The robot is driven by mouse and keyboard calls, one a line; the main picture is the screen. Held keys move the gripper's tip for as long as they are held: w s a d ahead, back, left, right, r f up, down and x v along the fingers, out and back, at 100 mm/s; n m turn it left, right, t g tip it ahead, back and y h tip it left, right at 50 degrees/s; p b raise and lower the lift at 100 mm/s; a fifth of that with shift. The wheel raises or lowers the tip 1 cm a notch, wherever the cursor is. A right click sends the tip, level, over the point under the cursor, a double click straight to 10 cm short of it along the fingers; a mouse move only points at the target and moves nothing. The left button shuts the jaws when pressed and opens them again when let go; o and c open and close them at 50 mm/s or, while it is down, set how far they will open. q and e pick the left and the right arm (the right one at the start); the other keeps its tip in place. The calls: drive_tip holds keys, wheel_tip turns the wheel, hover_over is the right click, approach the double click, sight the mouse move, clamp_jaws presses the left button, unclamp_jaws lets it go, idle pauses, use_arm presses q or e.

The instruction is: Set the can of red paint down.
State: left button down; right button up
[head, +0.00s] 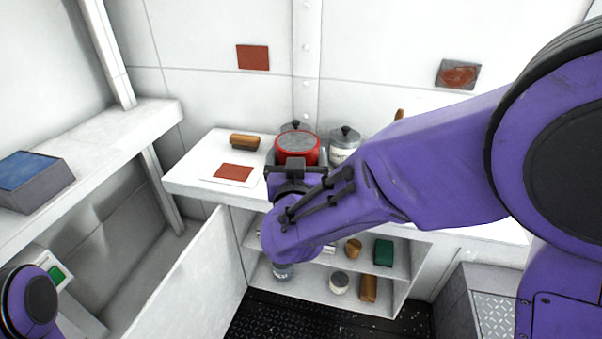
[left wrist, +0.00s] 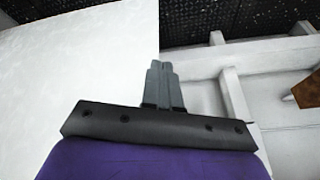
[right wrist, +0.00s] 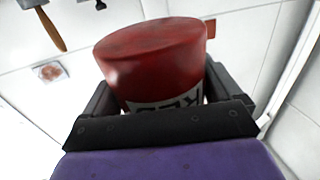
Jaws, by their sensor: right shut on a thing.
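The can of red paint (head: 297,148) is in my right gripper (head: 290,168), over the back part of the white counter (head: 195,178). In the right wrist view the can (right wrist: 155,55) sits between the two fingers (right wrist: 165,95), slightly tilted in the picture, with part of a white label showing. The can's base is hidden, so I cannot tell whether it touches the counter. A red square on a white sheet (head: 233,172) lies on the counter left of the can. My left gripper (left wrist: 164,82) is empty, its fingers together, beside a white panel.
A brown-handled brush (head: 244,141) lies to the left. Shelves below hold several items, including a green box (head: 383,252). The counter's left end is free.

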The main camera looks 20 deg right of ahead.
drive_tip(key=w+f, duration=0.3)
drive_tip(key=w, duration=0.1)
drive_tip(key=w+d+f+p, duration=0.1)
drive_tip(key=w+f, duration=0.2)
drive_tip(key=w, duration=0.1)
drive_tip(key=w+d+f, duration=0.1)
drive_tip(key=w+f, duration=0.2)
drive_tip(key=w, duration=0.1)
drive_tip(key=shift+w+d+p, duration=0.2)
drive_tip(key=shift+w+p, duration=0.2)
wheel_tip(320, 180, down, 3)
drive_tip(key=shift+w+d+f+p, duration=0.1)
drive_tip(key=shift+w+p, duration=0.05)
drive_tip(key=shift+p, duration=0.5)
drive_tip(key=shift+w+f, duration=0.1)
drive_tip(key=shift+f, duration=0.15)
